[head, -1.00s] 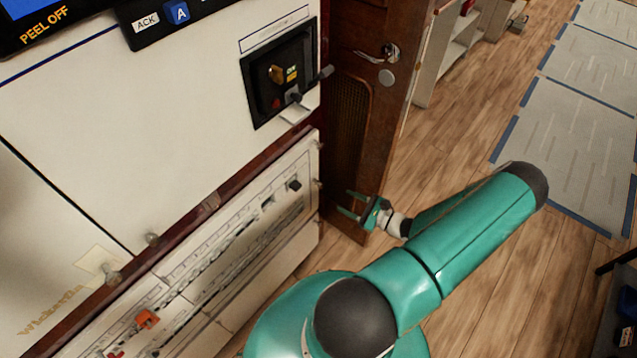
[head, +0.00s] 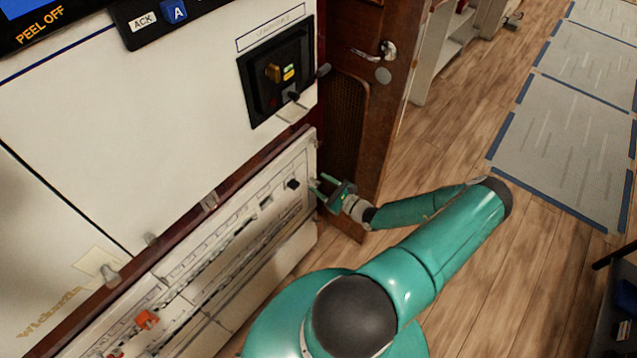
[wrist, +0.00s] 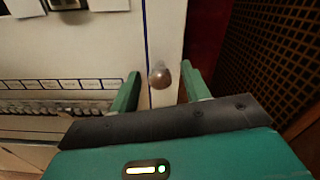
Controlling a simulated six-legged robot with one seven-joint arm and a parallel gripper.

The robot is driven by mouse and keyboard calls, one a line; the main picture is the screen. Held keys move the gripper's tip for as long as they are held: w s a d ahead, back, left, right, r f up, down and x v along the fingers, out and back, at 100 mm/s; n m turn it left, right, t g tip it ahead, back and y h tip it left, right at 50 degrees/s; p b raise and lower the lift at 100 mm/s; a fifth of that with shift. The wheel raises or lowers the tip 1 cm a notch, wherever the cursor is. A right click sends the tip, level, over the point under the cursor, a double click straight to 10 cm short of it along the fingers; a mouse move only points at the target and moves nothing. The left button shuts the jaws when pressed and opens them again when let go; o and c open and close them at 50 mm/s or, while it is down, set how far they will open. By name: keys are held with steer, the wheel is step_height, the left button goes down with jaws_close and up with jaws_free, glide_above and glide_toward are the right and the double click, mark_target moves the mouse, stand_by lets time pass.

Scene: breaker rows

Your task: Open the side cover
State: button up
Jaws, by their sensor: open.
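In the head view my gripper (head: 319,189) is at the right edge of the white lower breaker panel (head: 235,232). In the wrist view its two green fingers (wrist: 160,88) are open, one on each side of a small round knob (wrist: 160,76). The knob sits on a narrow white strip (wrist: 166,40) at the right of the panel face, beside a thin blue line. The fingers appear apart from the knob, and nothing is gripped. I cannot tell from these views which part is the side cover; no cover stands visibly open.
A wooden door (head: 362,125) with a metal handle stands just right of the panel. A black switch unit (head: 277,75) with a protruding lever is above. Clear knobs (head: 110,274) line the panel's upper edge. The wooden floor (head: 450,140) to the right is open.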

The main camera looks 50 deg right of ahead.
steer(key=shift+w+a, duration=0.1)
steer(key=shift+w, duration=0.75)
jaws_close()
steer(key=shift+s, duration=0.15)
